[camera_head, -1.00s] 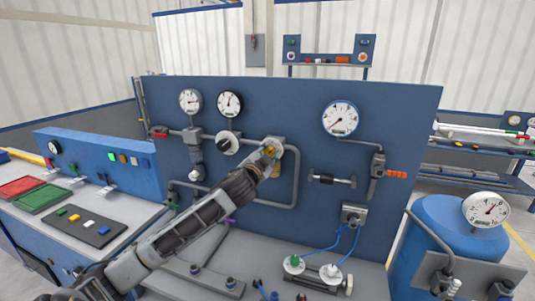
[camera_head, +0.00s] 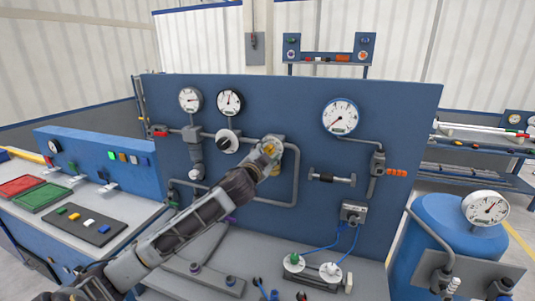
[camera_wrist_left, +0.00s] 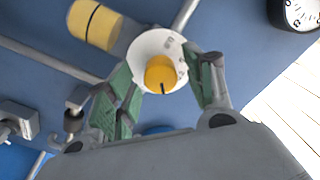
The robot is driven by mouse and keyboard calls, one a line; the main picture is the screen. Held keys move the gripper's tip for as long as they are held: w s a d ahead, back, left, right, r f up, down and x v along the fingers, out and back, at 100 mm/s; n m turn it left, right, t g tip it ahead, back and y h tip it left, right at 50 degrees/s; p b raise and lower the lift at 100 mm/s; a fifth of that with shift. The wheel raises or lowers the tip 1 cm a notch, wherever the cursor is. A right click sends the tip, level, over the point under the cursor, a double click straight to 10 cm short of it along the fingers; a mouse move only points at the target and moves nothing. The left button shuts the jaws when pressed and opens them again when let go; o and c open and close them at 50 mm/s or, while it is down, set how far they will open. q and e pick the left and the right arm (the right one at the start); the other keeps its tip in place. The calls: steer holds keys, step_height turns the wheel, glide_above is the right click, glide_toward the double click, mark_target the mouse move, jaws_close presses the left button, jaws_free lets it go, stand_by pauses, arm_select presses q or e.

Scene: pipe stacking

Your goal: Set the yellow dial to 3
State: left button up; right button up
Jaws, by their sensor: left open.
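The yellow dial (camera_wrist_left: 160,73) is a round knob with a dark pointer line on a white plate with small markings (camera_wrist_left: 150,45). The markings are too blurred to read. In the wrist view the pointer line is toward the lower edge of the knob. My left gripper (camera_wrist_left: 160,88) is open, with one green-padded finger on each side of the knob; I cannot tell whether either touches it. In the head view the left gripper (camera_head: 268,153) is at the blue panel and hides most of the dial. My right gripper is not in view.
A yellow cylinder with a dark band (camera_wrist_left: 95,25) is beside the dial plate. A black-and-white knob (camera_head: 227,142) and several gauges, one at upper right (camera_head: 340,117), are on the blue panel (camera_head: 280,95). Grey pipes (camera_head: 297,175) run around the dial.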

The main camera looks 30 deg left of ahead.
arm_select(q)
steer(key=v, duration=0.7)
steer(key=shift+s, duration=0.15)
stand_by(0.4)
stand_by(0.8)
